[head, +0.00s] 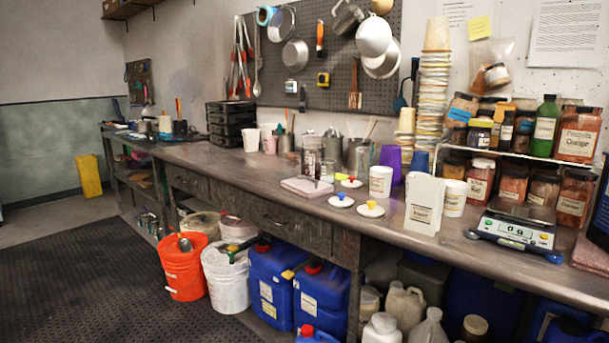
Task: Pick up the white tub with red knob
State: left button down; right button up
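No tub with a red knob on top of it is clear in the head view. A white lid with a red knob (351,182) lies on the metal bench, just left of an upright white tub (380,182) with a small label. A second white tub (453,198) stands further right, behind a white labelled card box (424,203). I cannot tell which tub the red-knob lid belongs to. Neither of my grippers is in view.
A blue-knob lid (341,201) and a yellow-knob lid (371,209) lie near the bench's front edge. Glass beakers (311,156), a folded cloth (307,187) and a scale (516,229) share the bench (240,172). Buckets stand below; the black floor mat (90,270) is clear.

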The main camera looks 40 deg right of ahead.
aim_at(381, 176)
jog(key=u, duration=0.15)
jog(key=i, duration=2.15)
jog(key=z, duration=1.45)
jog(key=i, duration=1.05)
jog(key=z, duration=1.15)
